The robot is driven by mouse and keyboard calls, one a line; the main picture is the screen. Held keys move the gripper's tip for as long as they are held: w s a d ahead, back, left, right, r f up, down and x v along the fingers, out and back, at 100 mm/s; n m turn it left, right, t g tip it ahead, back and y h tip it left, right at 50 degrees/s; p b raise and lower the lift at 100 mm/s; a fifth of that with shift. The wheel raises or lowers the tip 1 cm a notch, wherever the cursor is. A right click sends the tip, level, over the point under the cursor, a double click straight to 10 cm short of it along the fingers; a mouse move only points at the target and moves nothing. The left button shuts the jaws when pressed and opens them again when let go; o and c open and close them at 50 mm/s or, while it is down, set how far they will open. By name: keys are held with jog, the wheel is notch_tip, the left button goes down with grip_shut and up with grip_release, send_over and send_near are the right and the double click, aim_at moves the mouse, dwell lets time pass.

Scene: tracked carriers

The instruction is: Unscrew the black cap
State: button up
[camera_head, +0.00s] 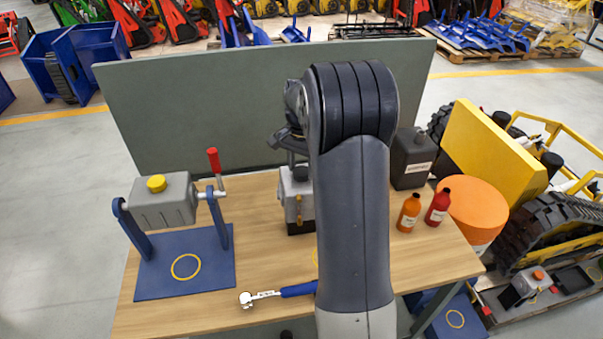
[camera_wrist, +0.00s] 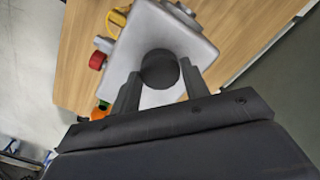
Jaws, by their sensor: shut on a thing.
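The black cap (camera_wrist: 159,69) sits on top of a grey box-shaped unit (camera_wrist: 143,38) in the wrist view. My gripper (camera_wrist: 158,82) is around the cap, with one finger on each side, shut on it. In the head view the grey unit (camera_head: 291,196) stands on the wooden table on a dark base. My gripper (camera_head: 297,158) is above it there, partly hidden by my arm. The cap (camera_head: 300,173) shows only as a small dark shape under the gripper. Whether the cap is still threaded on cannot be told.
A grey tank with a yellow cap (camera_head: 165,202) stands on a blue stand at left. A ratchet (camera_head: 282,292) lies at the front. Orange (camera_head: 409,212) and red (camera_head: 438,207) bottles and a black canister (camera_head: 412,158) stand at right. A grey panel (camera_head: 200,110) closes the back.

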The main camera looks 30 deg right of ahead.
jog(key=n, duration=0.7)
jog(key=shift+n, duration=1.4)
jog(key=shift+n, duration=0.6)
jog(key=shift+r+n, duration=0.15)
jog(key=shift+n, duration=0.95)
jog(key=shift+c, duration=0.3)
jog(key=shift+r, duration=0.2)
jog(key=shift+r, duration=1.25)
